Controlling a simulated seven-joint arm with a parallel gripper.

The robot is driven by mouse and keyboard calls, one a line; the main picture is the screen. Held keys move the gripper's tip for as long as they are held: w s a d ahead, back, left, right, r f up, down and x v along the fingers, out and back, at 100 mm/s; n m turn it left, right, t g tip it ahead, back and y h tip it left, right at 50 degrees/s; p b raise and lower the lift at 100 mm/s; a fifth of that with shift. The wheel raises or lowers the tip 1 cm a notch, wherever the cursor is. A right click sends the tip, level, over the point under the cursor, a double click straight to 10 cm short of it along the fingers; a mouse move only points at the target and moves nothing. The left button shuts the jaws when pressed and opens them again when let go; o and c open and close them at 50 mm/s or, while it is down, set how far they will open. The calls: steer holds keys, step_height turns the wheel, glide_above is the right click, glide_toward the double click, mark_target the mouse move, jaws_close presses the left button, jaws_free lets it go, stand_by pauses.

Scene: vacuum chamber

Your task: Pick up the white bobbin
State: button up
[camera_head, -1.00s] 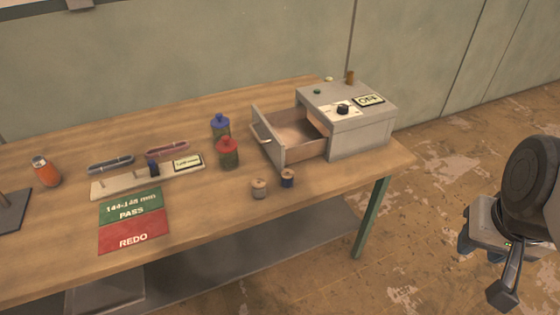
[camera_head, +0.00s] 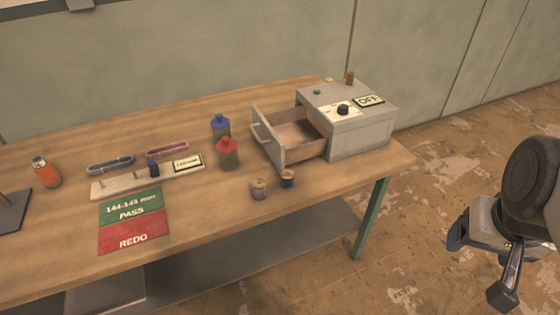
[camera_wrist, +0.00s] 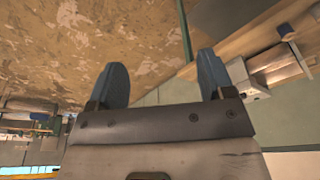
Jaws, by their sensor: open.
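The white bobbin (camera_head: 258,189) looks pale beige and stands upright near the front edge of the wooden table, in the head view. My gripper (camera_head: 481,268) is at the far right of the head view, off the table and well away from both bobbins. In the wrist view my gripper (camera_wrist: 162,60) shows two blue-grey fingers spread apart with nothing between them. I cannot make out the bobbins in the wrist view.
A grey box (camera_head: 360,130) with its drawer (camera_head: 290,155) pulled open stands behind the bobbins. Red-capped (camera_head: 227,155) and blue-capped (camera_head: 220,127) bottles stand left of the drawer. Green PASS (camera_head: 131,206) and red REDO (camera_head: 134,232) mats lie left. Bare tabletop surrounds the bobbins' front and left.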

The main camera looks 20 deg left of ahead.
steer(key=shift+w, duration=0.1)
steer(key=w+a+f+n+t+y, duration=0.1)
steer(key=w+a+f+n+t, duration=0.15)
steer(key=w+a, duration=0.35)
steer(key=w+a+f+n+t, duration=0.1)
steer(key=w+a+f, duration=0.3)
steer(key=w, duration=0.3)
steer(key=w+a+f+n+t+y, duration=0.1)
steer(key=w+a+f+n+t, duration=0.15)
steer(key=w+a, duration=0.35)
steer(key=n+g+y, duration=0.2)
steer(key=n+y, duration=0.4)
steer(key=y, duration=0.4)
glide_toward(259, 184)
steer(key=x, duration=0.3)
steer(key=shift+s, duration=0.1)
steer(key=shift+a+t, duration=0.1)
steer(key=shift+t, duration=0.2)
steer(key=shift+x, duration=1.2)
